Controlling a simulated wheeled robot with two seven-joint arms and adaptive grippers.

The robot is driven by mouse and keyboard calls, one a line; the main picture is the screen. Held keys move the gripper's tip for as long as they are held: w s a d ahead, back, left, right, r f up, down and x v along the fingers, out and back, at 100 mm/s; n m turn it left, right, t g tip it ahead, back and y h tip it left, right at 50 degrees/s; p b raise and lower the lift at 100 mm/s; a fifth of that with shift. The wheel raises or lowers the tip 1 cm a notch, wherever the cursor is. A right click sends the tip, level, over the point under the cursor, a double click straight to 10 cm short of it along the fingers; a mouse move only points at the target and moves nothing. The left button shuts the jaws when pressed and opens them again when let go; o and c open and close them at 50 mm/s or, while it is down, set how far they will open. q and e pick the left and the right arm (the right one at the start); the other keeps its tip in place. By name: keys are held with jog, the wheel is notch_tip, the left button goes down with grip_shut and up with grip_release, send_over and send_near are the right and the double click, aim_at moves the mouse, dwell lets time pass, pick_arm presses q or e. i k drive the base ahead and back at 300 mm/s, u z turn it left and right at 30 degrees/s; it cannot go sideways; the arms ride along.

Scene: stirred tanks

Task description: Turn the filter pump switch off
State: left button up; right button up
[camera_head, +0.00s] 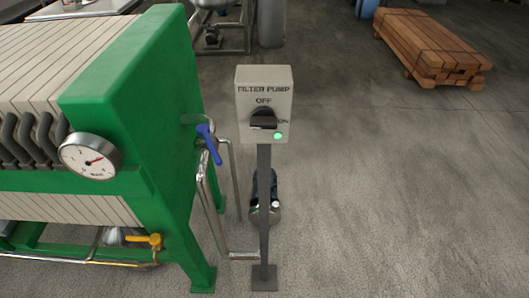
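The filter pump switch box (264,102) is light grey and stands upright on a thin dark post, near the middle of the view. It is lettered "FILTER PUMP" with "OFF" above the knob. The dark rotary knob (263,122) lies about level and partly covers the lettering at its right, of which an "N" shows. A green lamp (278,135) below right of the knob is lit. Neither of my grippers is in view.
A green filter press (150,120) with a round gauge (90,157) fills the left. A blue-handled valve (208,143) and pipes sit between it and the post. A small pump (265,200) is behind the post. A timber stack (430,45) lies far right. Floor at right is clear.

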aim_at(263, 117)
jog(key=z, duration=0.05)
jog(key=k, duration=0.5)
jog(key=u, duration=1.75)
jog(key=i, duration=0.95)
jog(key=z, duration=1.75)
